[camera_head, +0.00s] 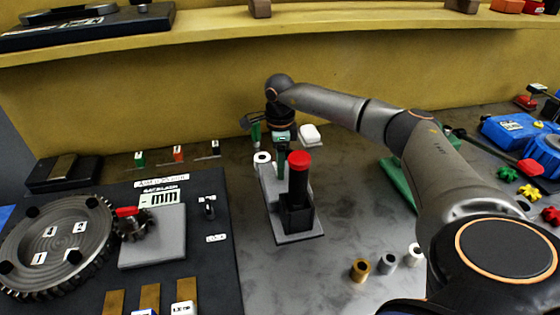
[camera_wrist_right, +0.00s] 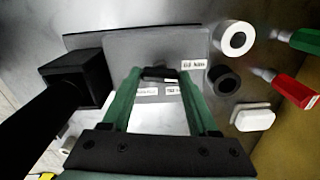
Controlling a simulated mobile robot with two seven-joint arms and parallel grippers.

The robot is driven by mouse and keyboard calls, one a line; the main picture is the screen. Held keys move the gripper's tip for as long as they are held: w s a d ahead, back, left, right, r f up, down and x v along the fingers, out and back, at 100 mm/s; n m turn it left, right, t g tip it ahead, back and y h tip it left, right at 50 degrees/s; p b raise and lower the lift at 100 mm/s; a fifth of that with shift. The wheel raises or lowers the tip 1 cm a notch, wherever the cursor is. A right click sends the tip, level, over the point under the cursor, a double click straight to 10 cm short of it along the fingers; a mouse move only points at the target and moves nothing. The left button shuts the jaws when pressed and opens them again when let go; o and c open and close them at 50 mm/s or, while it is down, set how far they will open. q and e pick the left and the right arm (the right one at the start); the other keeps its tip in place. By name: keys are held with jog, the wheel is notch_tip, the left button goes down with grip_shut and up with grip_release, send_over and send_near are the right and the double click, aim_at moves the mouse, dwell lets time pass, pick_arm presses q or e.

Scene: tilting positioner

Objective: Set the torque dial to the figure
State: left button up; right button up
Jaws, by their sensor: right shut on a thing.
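A grey plate (camera_wrist_right: 120,48) with several small white labels is seen in the right wrist view. One label (camera_wrist_right: 194,64) seems to carry a torque figure, but it is too small to read surely. The small dark dial (camera_wrist_right: 160,72) on this plate sits between the green fingertips of my right gripper (camera_wrist_right: 160,76), which is shut on it. In the head view my right gripper (camera_head: 281,166) reaches down at the far end of the stand (camera_head: 298,238), behind a black post with a red cap (camera_head: 299,160). The dial is hidden there. My left gripper is not in view.
A dark board (camera_head: 210,270) with a large gear (camera_head: 60,240) lies at left. White block (camera_head: 310,133) and white ring (camera_head: 262,158) are near the gripper. Small cylinders (camera_head: 359,270) stand in front. Blue parts (camera_head: 510,130) lie at right. The bench between is mostly clear.

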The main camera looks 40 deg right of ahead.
jog(key=shift+r+n, duration=0.1)
jog(key=shift+n, duration=0.5)
jog(key=o, duration=1.4)
notch_tip(320, 180, up, 12)
jog(key=shift+r+b, duration=0.25)
jog(key=shift+b, duration=0.25)
jog(key=shift+f, duration=0.1)
